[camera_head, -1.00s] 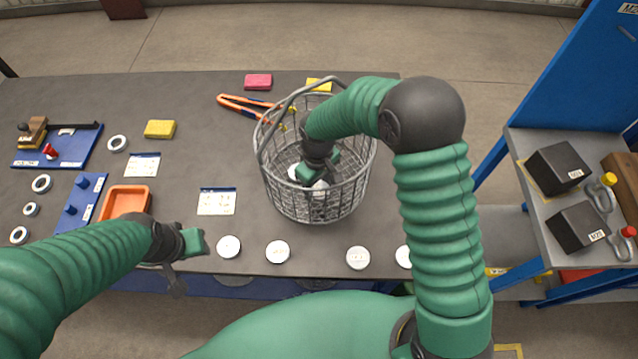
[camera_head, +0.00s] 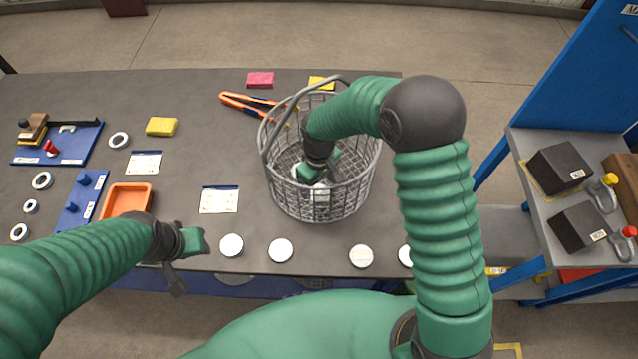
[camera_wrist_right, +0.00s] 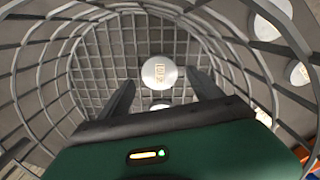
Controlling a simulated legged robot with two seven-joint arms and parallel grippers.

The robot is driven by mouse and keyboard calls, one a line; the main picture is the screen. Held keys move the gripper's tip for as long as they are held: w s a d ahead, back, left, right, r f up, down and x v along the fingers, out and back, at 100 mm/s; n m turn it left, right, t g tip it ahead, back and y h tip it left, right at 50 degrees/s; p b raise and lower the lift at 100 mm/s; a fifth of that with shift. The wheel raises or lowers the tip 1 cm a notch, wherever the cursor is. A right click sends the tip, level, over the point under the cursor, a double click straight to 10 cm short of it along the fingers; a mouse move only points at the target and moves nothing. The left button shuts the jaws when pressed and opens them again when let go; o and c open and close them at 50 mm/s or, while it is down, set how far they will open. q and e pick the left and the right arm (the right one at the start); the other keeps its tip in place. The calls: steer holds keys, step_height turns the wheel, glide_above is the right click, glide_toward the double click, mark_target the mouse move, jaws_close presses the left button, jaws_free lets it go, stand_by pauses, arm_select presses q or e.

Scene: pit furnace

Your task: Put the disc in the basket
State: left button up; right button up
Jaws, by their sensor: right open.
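The grey wire basket (camera_head: 352,192) stands on the table with its handle tilted up to the left. My right gripper (camera_head: 322,178) is inside it, pointing down. In the right wrist view, the open fingers (camera_wrist_right: 163,84) have a white disc (camera_wrist_right: 160,72) with a printed mark between and beyond them, lying on the basket's mesh floor. A second white disc (camera_wrist_right: 160,106) is partly hidden by the gripper body. More white discs (camera_head: 231,245) (camera_head: 281,250) (camera_head: 361,256) lie along the table's front edge, outside the basket.
Orange-handled pliers (camera_head: 245,101) lie behind the basket's left side, near a pink block (camera_head: 261,79). An orange tray (camera_head: 126,199), a yellow block (camera_head: 161,126) and rings (camera_head: 119,140) are at the left. A shelf (camera_head: 528,158) with black blocks stands right.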

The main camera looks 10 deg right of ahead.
step_height(320, 180, up, 13)
steer(key=shift+f+b, duration=0.15)
steer(key=shift+b, duration=0.25)
steer(key=shift+w, duration=0.1)
